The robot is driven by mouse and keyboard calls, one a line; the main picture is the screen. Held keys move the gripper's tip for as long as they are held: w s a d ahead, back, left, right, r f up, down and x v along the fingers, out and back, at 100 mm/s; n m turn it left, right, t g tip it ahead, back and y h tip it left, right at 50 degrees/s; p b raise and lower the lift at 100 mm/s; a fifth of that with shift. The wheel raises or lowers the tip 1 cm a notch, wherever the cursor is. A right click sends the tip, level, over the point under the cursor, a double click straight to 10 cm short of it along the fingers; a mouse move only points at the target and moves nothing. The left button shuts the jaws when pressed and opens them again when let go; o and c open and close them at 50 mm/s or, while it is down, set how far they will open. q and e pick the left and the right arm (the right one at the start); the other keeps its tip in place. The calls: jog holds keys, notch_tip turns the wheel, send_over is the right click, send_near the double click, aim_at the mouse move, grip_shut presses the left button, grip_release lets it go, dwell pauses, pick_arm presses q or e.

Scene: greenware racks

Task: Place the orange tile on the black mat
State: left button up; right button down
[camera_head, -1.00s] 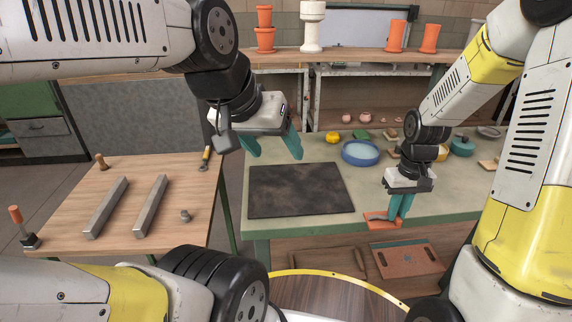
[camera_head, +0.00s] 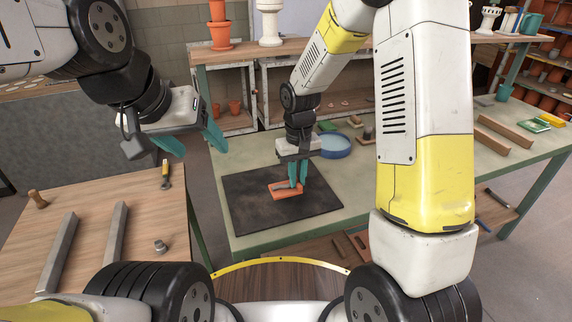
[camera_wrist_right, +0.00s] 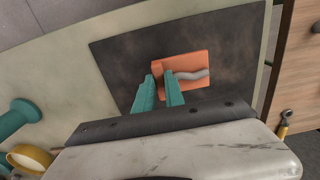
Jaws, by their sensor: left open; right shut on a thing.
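The orange tile (camera_head: 289,191) has a grey wavy strip on its face. In the head view it appears over the middle-right of the black mat (camera_head: 246,206); whether it touches the mat or is held just above it I cannot tell. My right gripper (camera_head: 296,184) is shut on the tile's edge, its teal fingers pointing down. In the right wrist view the tile (camera_wrist_right: 194,72) lies within the outline of the mat (camera_wrist_right: 118,62), with the fingers (camera_wrist_right: 168,84) at its near edge. My left gripper (camera_head: 196,150) is open and empty, in the air left of the mat.
A blue bowl (camera_head: 335,147) stands on the green-topped table behind the mat. The wooden table (camera_head: 90,215) at left holds metal bars (camera_head: 60,252). Wooden strips (camera_head: 505,132) lie on the green-topped table at right. The mat's left part is clear.

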jog(key=w, duration=0.1)
jog(key=w+a, duration=0.1)
jog(key=w, duration=0.1)
jog(key=w+a, duration=0.1)
jog(key=shift+w+f, duration=0.3)
jog(key=shift+w, duration=0.1)
jog(key=shift+f, duration=1.7)
jog(key=shift+f, duration=0.15)
jog(key=c, duration=1.4)
grip_release()
